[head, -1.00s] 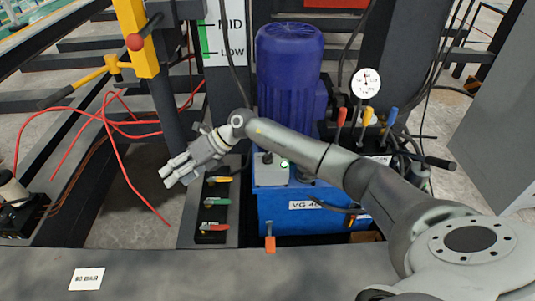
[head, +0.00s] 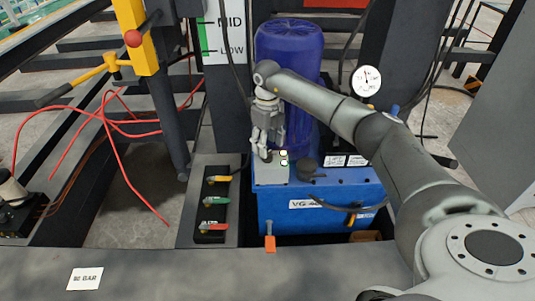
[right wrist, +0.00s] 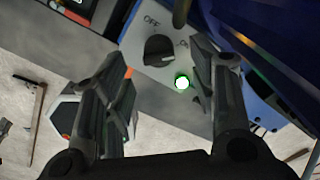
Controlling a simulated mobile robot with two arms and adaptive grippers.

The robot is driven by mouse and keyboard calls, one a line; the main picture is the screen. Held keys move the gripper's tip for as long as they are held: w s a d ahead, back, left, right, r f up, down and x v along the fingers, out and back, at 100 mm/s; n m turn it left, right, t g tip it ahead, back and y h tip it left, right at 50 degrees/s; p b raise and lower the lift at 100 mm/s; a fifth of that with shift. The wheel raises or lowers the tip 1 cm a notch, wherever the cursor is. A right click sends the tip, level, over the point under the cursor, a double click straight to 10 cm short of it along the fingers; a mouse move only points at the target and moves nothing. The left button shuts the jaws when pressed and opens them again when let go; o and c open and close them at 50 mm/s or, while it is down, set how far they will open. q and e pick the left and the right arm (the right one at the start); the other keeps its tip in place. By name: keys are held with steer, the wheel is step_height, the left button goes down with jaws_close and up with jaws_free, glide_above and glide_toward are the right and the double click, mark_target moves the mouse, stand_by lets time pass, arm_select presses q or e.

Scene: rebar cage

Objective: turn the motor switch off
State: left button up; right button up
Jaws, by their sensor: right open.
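The motor switch is a black rotary knob (right wrist: 158,50) on a grey box, with "OFF" and "ON" labels and a lit green lamp (right wrist: 182,82) beside it. In the head view the grey switch box (head: 270,174) sits in front of the blue motor (head: 290,65). My right gripper (head: 266,156) points down just above this box and hides the knob there. In the right wrist view my right gripper (right wrist: 160,60) is open, its fingers on either side of the knob with nothing held. I cannot tell whether it touches the knob. My left gripper is not in view.
A blue tank (head: 285,215) stands below the motor, with a pressure gauge (head: 366,81) to the right. Yellow, green and red lever valves (head: 213,203) are at the left. Red hoses (head: 115,140) lie further left. A grey beam (head: 180,270) crosses the front.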

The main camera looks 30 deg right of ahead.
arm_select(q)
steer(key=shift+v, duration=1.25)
arm_select(e)
steer(key=shift+f, duration=2)
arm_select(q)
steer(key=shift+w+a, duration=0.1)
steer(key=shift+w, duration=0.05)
arm_select(e)
steer(key=c, duration=1)
steer(key=shift+c, duration=0.2)
